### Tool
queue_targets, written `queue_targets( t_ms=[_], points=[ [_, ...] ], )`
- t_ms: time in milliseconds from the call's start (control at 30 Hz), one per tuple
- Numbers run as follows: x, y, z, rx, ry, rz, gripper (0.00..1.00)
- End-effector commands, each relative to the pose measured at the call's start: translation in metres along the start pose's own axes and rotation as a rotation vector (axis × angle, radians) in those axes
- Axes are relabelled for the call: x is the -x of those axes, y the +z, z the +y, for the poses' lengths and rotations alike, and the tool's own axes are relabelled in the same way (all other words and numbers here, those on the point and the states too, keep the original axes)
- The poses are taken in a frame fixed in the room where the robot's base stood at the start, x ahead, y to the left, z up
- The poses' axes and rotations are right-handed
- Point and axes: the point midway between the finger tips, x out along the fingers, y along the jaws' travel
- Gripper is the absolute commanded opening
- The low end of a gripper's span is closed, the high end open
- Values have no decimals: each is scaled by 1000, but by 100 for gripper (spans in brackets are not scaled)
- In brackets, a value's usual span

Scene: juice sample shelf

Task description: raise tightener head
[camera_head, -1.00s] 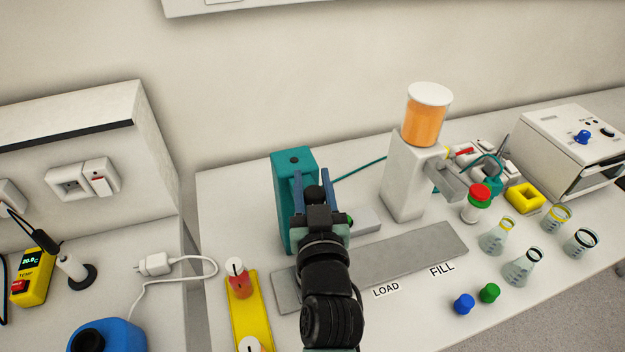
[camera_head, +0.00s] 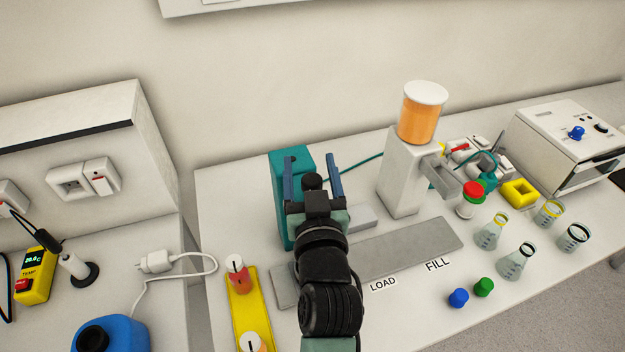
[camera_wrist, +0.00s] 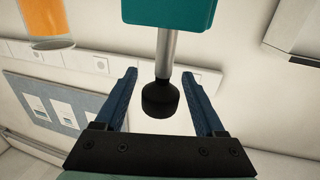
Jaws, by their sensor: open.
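The tightener is a teal upright block (camera_head: 279,206) on the bench, partly hidden by my arm in the head view. In the wrist view its teal body (camera_wrist: 170,12) shows at the top, with a grey metal shaft (camera_wrist: 164,55) leading to a black round head (camera_wrist: 160,99). My gripper (camera_head: 311,168) is in front of the tightener with its blue fingers spread wide. In the wrist view the open gripper (camera_wrist: 161,85) has the black head between its fingers, with a gap on each side; neither finger appears to touch it.
A white dispenser (camera_head: 401,180) with an orange juice tank (camera_head: 420,115) stands to the right. A yellow rack (camera_head: 248,318) is at the front left. A grey strip (camera_head: 405,248) lies before the dispenser. Flasks (camera_head: 515,262) and caps (camera_head: 459,298) stand at the right.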

Motion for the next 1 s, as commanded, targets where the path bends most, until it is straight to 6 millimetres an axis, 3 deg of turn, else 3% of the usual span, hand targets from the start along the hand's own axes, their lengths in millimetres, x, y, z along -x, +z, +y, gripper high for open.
queue_targets(
  t_ms=[167,700,1000],
  points=[
    [18,4,0,-1,1,-1,72],
    [113,3,0,0,1,0,72],
    [128,-1,0,0,0,2,72]
  ],
)
